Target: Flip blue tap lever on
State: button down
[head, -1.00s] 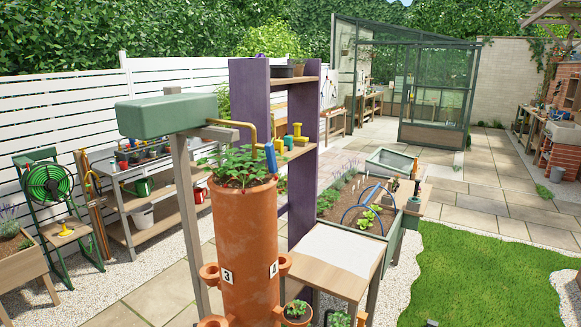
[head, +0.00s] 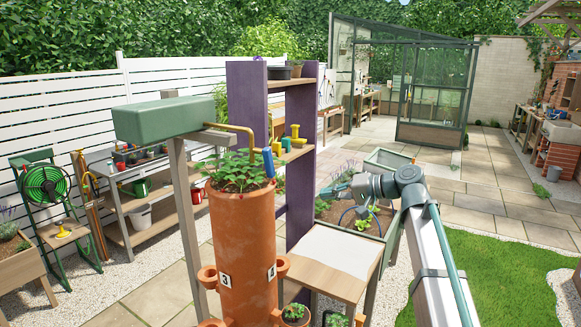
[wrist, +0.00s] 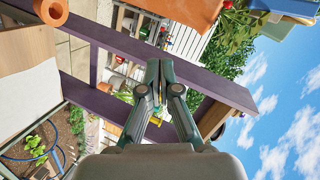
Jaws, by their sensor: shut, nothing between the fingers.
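The blue tap lever (head: 268,162) hangs down at the end of the yellow tap pipe (head: 246,130), above the right rim of the terracotta tower planter (head: 248,235). The pipe comes from the green water tank (head: 165,117).
A purple shelf (head: 247,100) stands behind the tower and holds small yellow and green items (head: 293,134). A wooden table (head: 330,253) with a pale top is at the tower's right. A raised bed with a blue hoop (head: 355,215) lies beyond. Strawberry plants (head: 235,170) top the tower.

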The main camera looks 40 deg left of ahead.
notch_tip(320, 180, up, 10)
jog(key=g+y, duration=0.2)
jog(key=s+a+g+p, duration=0.1)
jog(key=s+a+p, duration=0.4)
jog(key=s+a, duration=0.3)
jog(key=shift+a+f+n+y+p, duration=0.3)
jog(key=shift+a+f+n+p, duration=0.1)
jog(key=shift+a, duration=0.35)
jog(key=shift+s, duration=0.1)
